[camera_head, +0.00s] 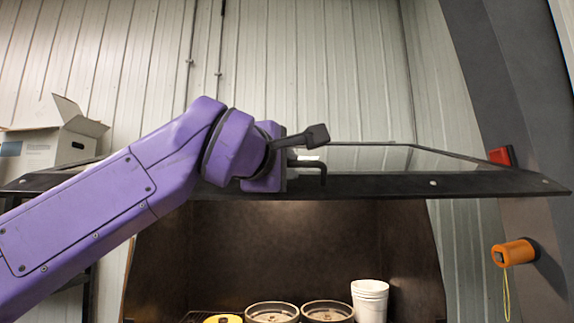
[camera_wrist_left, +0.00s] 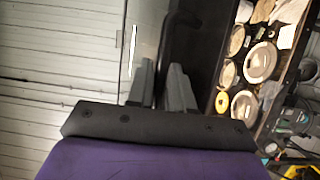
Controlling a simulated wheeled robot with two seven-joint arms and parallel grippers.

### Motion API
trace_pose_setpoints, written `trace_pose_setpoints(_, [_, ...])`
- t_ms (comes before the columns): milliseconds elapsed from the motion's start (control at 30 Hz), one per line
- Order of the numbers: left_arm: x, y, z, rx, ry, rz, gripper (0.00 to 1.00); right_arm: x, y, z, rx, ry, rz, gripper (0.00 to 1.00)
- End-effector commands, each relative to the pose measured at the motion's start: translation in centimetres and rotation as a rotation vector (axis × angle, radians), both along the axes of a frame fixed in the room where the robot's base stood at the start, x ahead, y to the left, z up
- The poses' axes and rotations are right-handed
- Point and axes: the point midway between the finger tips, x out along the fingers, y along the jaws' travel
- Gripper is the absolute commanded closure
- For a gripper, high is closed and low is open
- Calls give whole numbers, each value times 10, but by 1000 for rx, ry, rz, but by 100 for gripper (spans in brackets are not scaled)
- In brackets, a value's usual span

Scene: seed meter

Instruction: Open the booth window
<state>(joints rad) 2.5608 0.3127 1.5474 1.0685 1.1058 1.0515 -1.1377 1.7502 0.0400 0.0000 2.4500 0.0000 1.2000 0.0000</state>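The booth window (camera_head: 380,157) is a glass pane in a dark frame. It is swung up and seen nearly edge-on, with its dark lower bar (camera_head: 400,186) across the head view. A dark bent handle (camera_head: 323,174) sits on this bar. My left gripper (camera_head: 312,147) is at the handle, its fingers apart. In the left wrist view the handle (camera_wrist_left: 181,40) runs down toward the gap between the two grey fingers (camera_wrist_left: 161,80). I cannot tell whether they touch it. My right gripper is in neither view.
An open cardboard box (camera_head: 50,140) stands at the left.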

Motion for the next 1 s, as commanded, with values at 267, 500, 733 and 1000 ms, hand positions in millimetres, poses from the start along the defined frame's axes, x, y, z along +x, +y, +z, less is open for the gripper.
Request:
trace_pose_setpoints(267, [-1, 0, -1, 0, 1, 0, 77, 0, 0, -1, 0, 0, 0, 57])
trace_pose_setpoints(500, [-41, 13, -5, -1, -4, 0, 77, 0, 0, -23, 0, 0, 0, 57])
trace_pose_setpoints(733, [-88, 28, -5, -1, -4, 0, 77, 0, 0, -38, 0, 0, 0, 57])
trace_pose_setpoints(1000, [-101, 32, -3, 0, 0, -1, 77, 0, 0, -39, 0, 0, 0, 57])
